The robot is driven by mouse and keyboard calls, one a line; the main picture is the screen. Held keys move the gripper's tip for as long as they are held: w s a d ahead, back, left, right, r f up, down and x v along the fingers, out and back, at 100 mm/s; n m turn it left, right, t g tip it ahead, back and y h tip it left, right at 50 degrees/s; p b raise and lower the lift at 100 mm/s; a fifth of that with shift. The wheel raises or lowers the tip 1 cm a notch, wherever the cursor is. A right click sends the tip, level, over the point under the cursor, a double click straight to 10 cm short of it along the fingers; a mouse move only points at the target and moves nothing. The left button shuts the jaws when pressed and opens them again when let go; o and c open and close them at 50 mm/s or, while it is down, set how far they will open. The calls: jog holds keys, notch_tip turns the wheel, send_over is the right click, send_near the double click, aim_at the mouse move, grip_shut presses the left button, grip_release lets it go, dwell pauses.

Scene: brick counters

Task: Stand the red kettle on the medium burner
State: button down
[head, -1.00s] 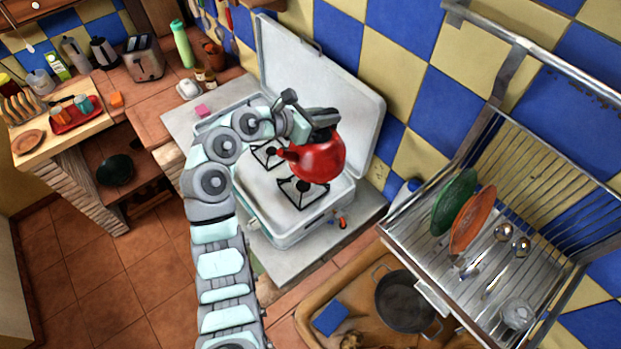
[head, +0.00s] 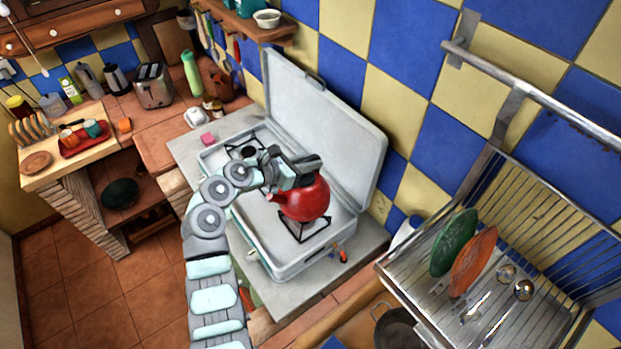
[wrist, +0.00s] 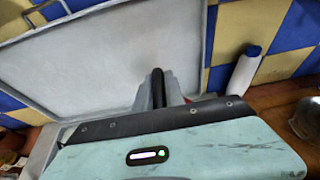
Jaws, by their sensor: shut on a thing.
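The red kettle (head: 305,200) is in the head view, over the white stove (head: 262,222) with its lid raised. My gripper (head: 306,172) is shut on the kettle's dark handle, at its top. The kettle looks upright. It covers the back of the front-right burner (head: 304,230); I cannot tell whether it touches the grate. Another burner (head: 240,151) shows at the stove's far left. My arm hides part of the stove, and I cannot tell which burner is medium. In the wrist view the gripper fingers (wrist: 160,88) show, with only a sliver of red beside them.
The raised lid (head: 325,120) stands close behind the kettle. A dish rack (head: 420,280) with plates and spoons is at the right. A white bottle (wrist: 245,70) stands beyond the lid.

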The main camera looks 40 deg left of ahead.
aim_at(310, 179)
jog(key=shift+f, duration=3.8)
jog(key=c, duration=1.4)
grip_release()
jog(key=shift+f, duration=0.1)
jog(key=shift+r, duration=0.3)
jog(key=b+v, duration=0.1)
jog(key=v, duration=1.1)
